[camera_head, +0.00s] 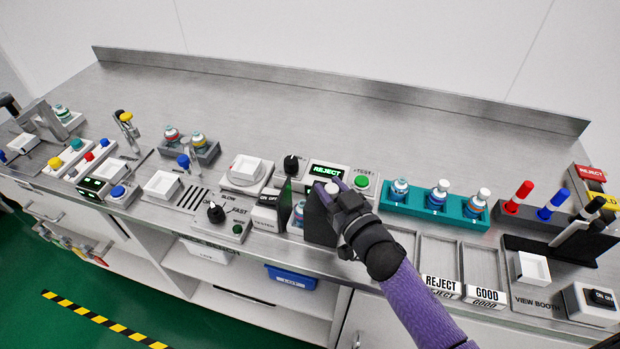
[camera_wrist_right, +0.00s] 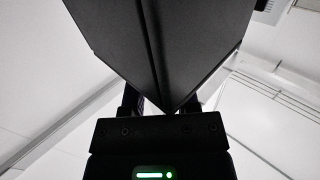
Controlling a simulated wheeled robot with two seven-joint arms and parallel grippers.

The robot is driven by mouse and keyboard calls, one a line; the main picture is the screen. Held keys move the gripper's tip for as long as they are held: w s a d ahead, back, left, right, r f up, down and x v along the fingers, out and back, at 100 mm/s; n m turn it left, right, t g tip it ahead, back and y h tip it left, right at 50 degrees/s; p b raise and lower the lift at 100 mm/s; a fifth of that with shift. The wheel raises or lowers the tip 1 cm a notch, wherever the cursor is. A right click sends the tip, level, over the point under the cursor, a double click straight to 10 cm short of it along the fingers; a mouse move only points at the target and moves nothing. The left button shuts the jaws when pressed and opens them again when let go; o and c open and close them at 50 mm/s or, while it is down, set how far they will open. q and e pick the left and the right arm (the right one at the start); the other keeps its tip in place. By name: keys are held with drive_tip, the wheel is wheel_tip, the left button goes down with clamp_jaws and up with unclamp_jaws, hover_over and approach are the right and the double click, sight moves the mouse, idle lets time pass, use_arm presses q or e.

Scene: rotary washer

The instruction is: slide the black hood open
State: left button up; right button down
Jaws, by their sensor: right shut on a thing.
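The black hood (camera_head: 319,226) is at the tester in the middle of the bench, below the lit REJECT display (camera_head: 326,171). My right gripper (camera_head: 334,194) is at the hood's upper part and is shut on it; the hand hides part of the hood. In the right wrist view, a large black angular body, which looks like the hood (camera_wrist_right: 160,45), fills the top centre, close in front of the gripper (camera_wrist_right: 160,108). A bottle (camera_head: 298,212) shows just left of the hood, beside a dark green upright panel (camera_head: 285,203). My left gripper is not in view.
A teal rack (camera_head: 432,211) with three bottles stands to the right. A green button (camera_head: 361,182) and a black knob (camera_head: 291,164) sit behind the hood. The REJECT and GOOD trays (camera_head: 437,256) lie right of my arm. The back of the bench is clear.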

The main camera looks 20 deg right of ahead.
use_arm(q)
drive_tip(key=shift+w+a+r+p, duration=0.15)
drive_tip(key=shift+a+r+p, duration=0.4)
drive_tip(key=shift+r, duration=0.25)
use_arm(e)
drive_tip(key=s+d, duration=0.2)
drive_tip(key=d, duration=0.1)
drive_tip(key=s+d, duration=0.1)
drive_tip(key=shift+d+f, duration=0.1)
drive_tip(key=shift+d, duration=0.2)
drive_tip(key=c, duration=0.7)
unclamp_jaws()
drive_tip(key=shift+c, duration=0.2)
drive_tip(key=o, duration=0.4)
drive_tip(key=shift+s+d, duration=0.2)
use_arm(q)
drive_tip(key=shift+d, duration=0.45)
use_arm(e)
drive_tip(key=shift+w+a, duration=0.1)
